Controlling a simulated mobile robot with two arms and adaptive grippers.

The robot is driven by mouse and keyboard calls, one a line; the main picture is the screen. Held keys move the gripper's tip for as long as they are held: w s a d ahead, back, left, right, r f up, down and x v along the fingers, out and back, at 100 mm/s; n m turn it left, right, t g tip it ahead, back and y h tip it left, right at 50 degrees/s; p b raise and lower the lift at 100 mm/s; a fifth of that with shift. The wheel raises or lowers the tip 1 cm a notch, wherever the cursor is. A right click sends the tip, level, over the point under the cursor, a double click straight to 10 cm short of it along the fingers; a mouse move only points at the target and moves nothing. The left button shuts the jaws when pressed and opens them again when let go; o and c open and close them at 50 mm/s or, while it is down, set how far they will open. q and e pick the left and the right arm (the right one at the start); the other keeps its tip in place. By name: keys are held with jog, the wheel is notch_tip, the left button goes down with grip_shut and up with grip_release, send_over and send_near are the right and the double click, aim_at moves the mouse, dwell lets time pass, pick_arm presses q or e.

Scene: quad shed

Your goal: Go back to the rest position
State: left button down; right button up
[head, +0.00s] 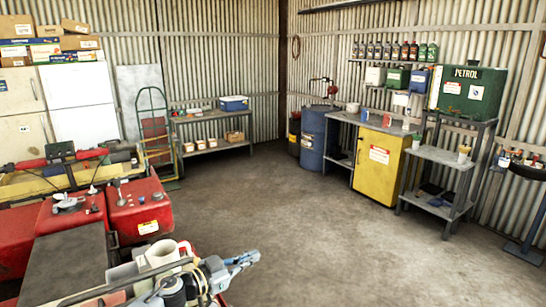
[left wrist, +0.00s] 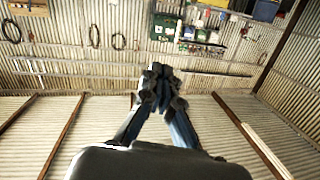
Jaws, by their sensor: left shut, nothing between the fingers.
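My left gripper (head: 246,258) is at the bottom of the head view, left of centre, and points to the right. Its fingers are shut with nothing between them. It is in front of the red quad bike's body, with open floor beyond its tips. In the left wrist view the closed blue-grey fingers (left wrist: 160,78) meet at the tips, against the corrugated wall. My right gripper does not show in either view.
A red quad bike (head: 140,207) stands at the left. A yellow cabinet (head: 379,162), a blue drum (head: 313,138) and a grey stand under a green petrol tank (head: 467,92) line the right wall. The concrete floor (head: 300,220) between is clear.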

pick_arm(q)
jog(key=s+a+f+n+g+y, duration=0.3)
jog(key=s+a+f+y, duration=0.15)
jog(key=s, duration=0.95)
jog(key=s+a+f+n+g+y, duration=0.2)
jog(key=s+a+f+n+y, duration=0.3)
jog(key=s, duration=1)
jog(key=s+a+f+n+g+y, duration=0.2)
jog(key=s+a+f+g+y, duration=0.3)
jog(key=s, duration=0.9)
notch_tip(320, 180, down, 33)
jog(key=s+d+h+b, duration=0.1)
jog(key=s+h+b, duration=0.1)
jog(key=b, duration=0.4)
jog(key=s+a+f+b, duration=0.1)
jog(key=s+f+b, duration=0.1)
jog(key=s+f, duration=0.6)
jog(key=s+a+f+m+b, duration=0.1)
jog(key=s+a+f+b, duration=0.1)
jog(key=s+f, duration=0.7)
notch_tip(320, 180, down, 4)
jog(key=shift+r, duration=0.1)
